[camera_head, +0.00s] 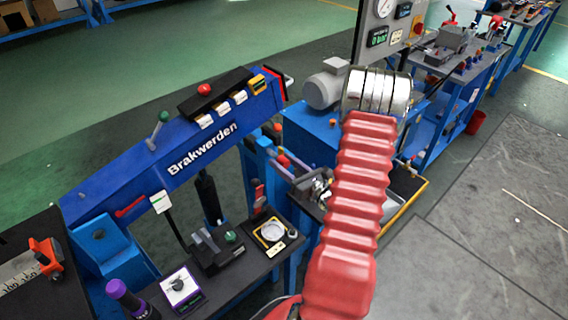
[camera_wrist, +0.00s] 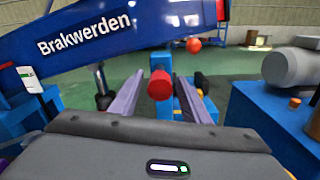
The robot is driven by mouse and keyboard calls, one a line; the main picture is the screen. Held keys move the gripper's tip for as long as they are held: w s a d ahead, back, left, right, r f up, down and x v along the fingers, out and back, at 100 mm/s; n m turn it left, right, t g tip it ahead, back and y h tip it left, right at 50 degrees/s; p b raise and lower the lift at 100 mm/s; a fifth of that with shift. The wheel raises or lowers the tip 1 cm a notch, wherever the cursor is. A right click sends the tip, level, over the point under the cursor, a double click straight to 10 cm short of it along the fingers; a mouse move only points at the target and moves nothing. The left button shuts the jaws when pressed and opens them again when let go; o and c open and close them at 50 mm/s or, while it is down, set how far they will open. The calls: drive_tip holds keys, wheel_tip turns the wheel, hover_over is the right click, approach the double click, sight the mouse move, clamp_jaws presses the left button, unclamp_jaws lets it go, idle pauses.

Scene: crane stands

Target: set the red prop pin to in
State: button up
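The red prop pin (camera_wrist: 159,85) shows in the wrist view as a round red end, facing me in front of a blue upright post (camera_wrist: 161,62). My gripper (camera_wrist: 159,102) is open, with one finger on each side of the pin and visible gaps between. Whether the pin's end lies within the fingertips' reach is hard to tell. In the head view my gripper (camera_head: 283,170) is beside the blue post under the boom's right end, and a small red part, seemingly the pin (camera_head: 283,160), shows at the fingers. How deep the pin sits is hidden.
The blue "Brakwerden" boom (camera_head: 200,145) slopes above and left of my gripper. A dark bench (camera_head: 230,275) with a dial and gauge stands below. A grey motor (camera_head: 325,85) on a blue housing is close to the right. A red ball (camera_wrist: 193,45) shows beyond the post.

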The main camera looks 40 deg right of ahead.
clamp_jaws()
idle(0.3)
